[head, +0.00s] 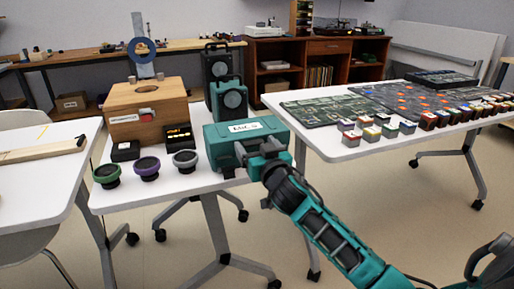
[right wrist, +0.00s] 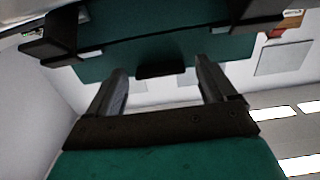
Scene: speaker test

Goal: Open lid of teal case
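The teal case (head: 222,136) stands at the right front of the middle white table, with a white label on its lid (head: 259,125). The lid looks shut. My right gripper (head: 262,149) is at the front side of the case and hides part of it. In the right wrist view, the fingers of the gripper (right wrist: 163,85) are apart with nothing between them. The teal case (right wrist: 120,62) fills the top of that view, with black latches and a small black tab (right wrist: 160,71) just beyond the fingertips. Contact cannot be told. My left gripper is not in view.
A wooden box (head: 160,98), dark speakers (head: 229,98) and small round drivers (head: 186,160) share the table with the case. Another white table (head: 330,146) with boards and several small blocks is at the right. Floor shows between the tables.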

